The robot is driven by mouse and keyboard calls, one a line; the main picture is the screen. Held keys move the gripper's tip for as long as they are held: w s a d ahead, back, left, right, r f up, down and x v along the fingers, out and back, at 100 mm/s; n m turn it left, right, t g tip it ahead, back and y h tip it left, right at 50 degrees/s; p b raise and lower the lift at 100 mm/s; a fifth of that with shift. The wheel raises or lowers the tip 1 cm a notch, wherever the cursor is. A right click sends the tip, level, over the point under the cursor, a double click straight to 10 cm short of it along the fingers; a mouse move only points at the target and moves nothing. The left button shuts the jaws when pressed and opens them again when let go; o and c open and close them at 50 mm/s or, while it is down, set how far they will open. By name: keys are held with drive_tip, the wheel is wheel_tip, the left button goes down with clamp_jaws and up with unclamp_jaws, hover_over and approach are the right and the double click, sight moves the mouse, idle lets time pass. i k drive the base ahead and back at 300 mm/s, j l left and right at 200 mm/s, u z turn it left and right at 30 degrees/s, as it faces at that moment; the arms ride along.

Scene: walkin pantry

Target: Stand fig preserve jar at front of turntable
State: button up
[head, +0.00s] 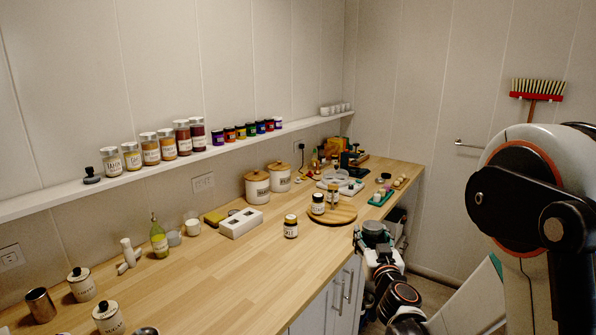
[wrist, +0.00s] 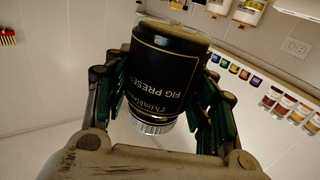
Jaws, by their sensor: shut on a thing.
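The label reads upside down there. In the head view my gripper is beside the counter's front edge, right of the turntable, and the held jar is hard to make out. The round wooden turntable (head: 338,219) lies on the counter.
A similar jar (head: 290,226) stands on the counter left of the turntable. A white box (head: 240,223) and two wooden-lidded canisters (head: 257,187) are behind. A green tray (head: 381,197) lies to the right.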

sight(341, 212)
drive_tip(key=i+l+u, duration=0.4)
drive_tip(key=i, duration=0.2)
drive_tip(key=i+l+u, duration=0.4)
drive_tip(key=i+j, duration=0.25)
drive_tip(key=i, duration=0.25)
